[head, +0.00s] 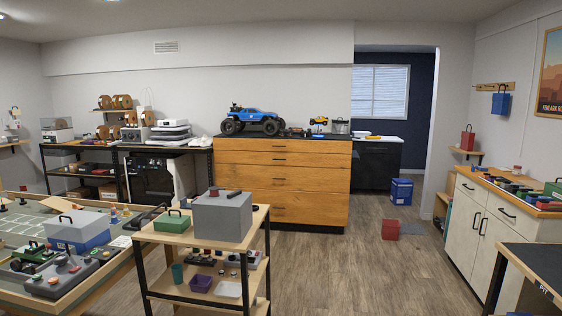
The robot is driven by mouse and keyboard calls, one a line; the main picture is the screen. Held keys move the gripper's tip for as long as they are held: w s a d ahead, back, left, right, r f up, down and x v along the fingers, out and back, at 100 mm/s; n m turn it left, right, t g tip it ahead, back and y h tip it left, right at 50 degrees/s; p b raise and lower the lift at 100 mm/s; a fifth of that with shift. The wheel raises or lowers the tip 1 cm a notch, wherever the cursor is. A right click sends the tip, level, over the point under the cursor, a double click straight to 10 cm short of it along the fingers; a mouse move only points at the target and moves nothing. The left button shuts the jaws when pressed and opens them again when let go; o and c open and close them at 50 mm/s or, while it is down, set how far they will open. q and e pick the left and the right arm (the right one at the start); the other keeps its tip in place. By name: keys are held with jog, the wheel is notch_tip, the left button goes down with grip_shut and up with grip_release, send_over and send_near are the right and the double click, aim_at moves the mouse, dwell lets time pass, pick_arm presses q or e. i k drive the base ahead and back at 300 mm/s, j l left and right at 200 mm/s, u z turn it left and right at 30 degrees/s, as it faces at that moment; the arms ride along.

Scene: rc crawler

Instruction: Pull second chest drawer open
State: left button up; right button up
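The wooden chest of drawers (330,186) stands against the back wall in the middle of the head view. It has an orange-brown front, a dark top and several stacked drawers with small dark handles. The second drawer (250,159) from the top sits flush with the front, closed, as do the others. Its handle (279,159) is a short dark bar near the middle. Neither of my grippers is in view.
A wooden cart (262,218) with a grey box (222,215) stands between me and the chest's lower left. A blue monster truck (255,120) is on the chest. A red box (390,229) lies on the floor to the right. Bare floor (330,265) lies before the chest.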

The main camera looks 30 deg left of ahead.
aim_at(324, 160)
jog(key=i+u, duration=0.15)
jog(key=i, duration=0.65)
jog(key=i+u, duration=0.2)
jog(key=i, duration=0.95)
jog(key=i+u, duration=0.25)
jog(key=i, duration=1.45)
jog(key=i+j+z, duration=0.1)
jog(key=i, duration=0.45)
jog(key=i+j, duration=0.1)
jog(key=i, duration=0.5)
jog(key=i+j+z, duration=0.15)
jog(key=i, duration=0.4)
jog(key=i+j+z, duration=0.25)
jog(key=i+j, duration=0.25)
jog(key=i+j+z, duration=0.2)
jog(key=i+j, duration=0.3)
jog(key=j, duration=0.2)
